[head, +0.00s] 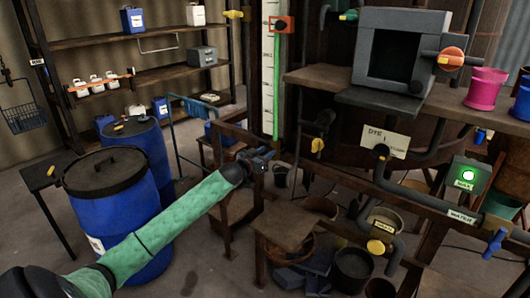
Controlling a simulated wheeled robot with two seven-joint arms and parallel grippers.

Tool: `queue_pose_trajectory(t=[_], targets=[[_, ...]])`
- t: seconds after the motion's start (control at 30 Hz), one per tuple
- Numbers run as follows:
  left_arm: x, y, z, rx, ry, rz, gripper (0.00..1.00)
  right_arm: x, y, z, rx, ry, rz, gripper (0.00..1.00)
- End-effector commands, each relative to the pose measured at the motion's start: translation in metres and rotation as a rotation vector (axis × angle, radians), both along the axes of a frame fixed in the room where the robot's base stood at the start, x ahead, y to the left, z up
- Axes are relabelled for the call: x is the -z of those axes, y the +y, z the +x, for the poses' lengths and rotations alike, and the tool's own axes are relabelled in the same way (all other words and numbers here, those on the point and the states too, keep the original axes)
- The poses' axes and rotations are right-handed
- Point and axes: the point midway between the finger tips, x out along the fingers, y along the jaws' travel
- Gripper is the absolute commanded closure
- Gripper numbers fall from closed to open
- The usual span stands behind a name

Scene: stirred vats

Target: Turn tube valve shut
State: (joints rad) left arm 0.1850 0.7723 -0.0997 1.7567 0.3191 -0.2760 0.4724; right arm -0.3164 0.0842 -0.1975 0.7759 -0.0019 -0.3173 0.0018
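A tall pale gauge board with a green-filled sight tube (277,85) stands upright at the top centre. A red-orange valve (283,25) sits at the upper part of this tube. A yellow-handled valve (234,14) is just left of it, and another yellow handle (318,145) hangs lower right. I cannot tell which of these is the tube valve. My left gripper (264,160) is below the gauge board, apart from these handles, and nothing shows in it. Its dark fingers are too small to tell open from shut. My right gripper is out of view.
Blue drums (120,210) stand at left before a shelf (120,40). A blue rail (190,112) is behind my arm. A wooden stand (285,228), buckets (353,267) and pipes fill the lower right. A labelled water pipe (462,217) with a blue handle crosses the right side.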

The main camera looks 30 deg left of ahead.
Motion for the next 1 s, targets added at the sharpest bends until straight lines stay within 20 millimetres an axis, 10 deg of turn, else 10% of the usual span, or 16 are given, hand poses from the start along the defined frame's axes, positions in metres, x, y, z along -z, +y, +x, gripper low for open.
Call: queue_pose_trajectory(t=[0.2, 0.4, 1.0], targets=[[0.0, 0.0, 0.0, 0.0, 0.0, 0.0, 0.65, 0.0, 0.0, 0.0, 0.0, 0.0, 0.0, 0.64], [0.0, 0.0, 0.0, 0.0, 0.0, 0.0, 1.0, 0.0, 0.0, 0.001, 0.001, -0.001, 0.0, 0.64], [0.002, -0.003, 0.0, 0.0, -0.014, 0.176, 1.0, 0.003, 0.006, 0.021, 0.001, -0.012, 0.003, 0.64]])
